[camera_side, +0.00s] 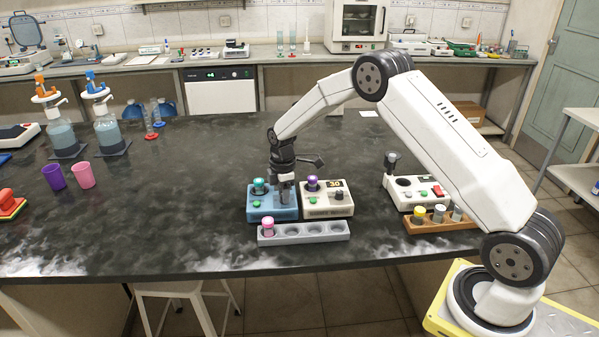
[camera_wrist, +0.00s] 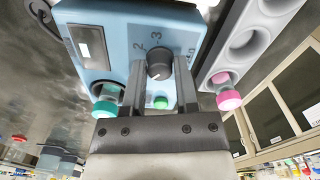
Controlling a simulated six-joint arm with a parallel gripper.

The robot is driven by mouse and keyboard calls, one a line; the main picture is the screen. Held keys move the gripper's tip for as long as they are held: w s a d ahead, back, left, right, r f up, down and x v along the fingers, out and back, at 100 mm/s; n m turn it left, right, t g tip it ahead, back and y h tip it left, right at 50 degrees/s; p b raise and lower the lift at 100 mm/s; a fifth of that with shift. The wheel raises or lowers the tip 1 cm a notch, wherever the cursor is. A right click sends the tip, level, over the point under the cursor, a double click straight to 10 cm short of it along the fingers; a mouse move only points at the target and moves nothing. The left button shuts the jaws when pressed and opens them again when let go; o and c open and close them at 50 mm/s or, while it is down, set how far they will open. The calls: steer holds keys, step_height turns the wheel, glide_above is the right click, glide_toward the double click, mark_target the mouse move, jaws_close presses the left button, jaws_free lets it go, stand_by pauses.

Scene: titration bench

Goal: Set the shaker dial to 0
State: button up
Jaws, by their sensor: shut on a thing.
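The shaker is a blue box (camera_side: 270,212) on the dark bench, and it fills the upper middle of the wrist view (camera_wrist: 115,33). Which number the dial points at is too small to tell. My gripper (camera_side: 284,201) points down over the shaker's right part. In the wrist view my gripper's fingers (camera_wrist: 160,75) stand on both sides of the dial, shut on it. A teal-capped vial (camera_side: 259,185) sits on the shaker's left, beside a green button (camera_side: 256,203).
A grey rack (camera_side: 303,232) with a pink-capped vial (camera_side: 268,226) lies just in front. A white device (camera_side: 411,194) and brown rack (camera_side: 430,224) stand farther right.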

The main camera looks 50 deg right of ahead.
steer(key=n, duration=0.5)
stand_by(0.4)
steer(key=o, duration=1.3)
steer(key=shift+r, duration=0.15)
steer(key=shift+r, duration=3.4)
steer(key=s+a+r+m+t, duration=0.1)
steer(key=s+a+m, duration=0.4)
steer(key=s+m, duration=0.3)
steer(key=s+a+r+m+t, duration=0.1)
steer(key=s+a+m, duration=0.4)
steer(key=s, duration=1.2)
steer(key=m, duration=0.4)
steer(key=shift+s+r+t, duration=0.15)
steer(key=shift+r+t, duration=0.1)
steer(key=shift+t, duration=0.05)
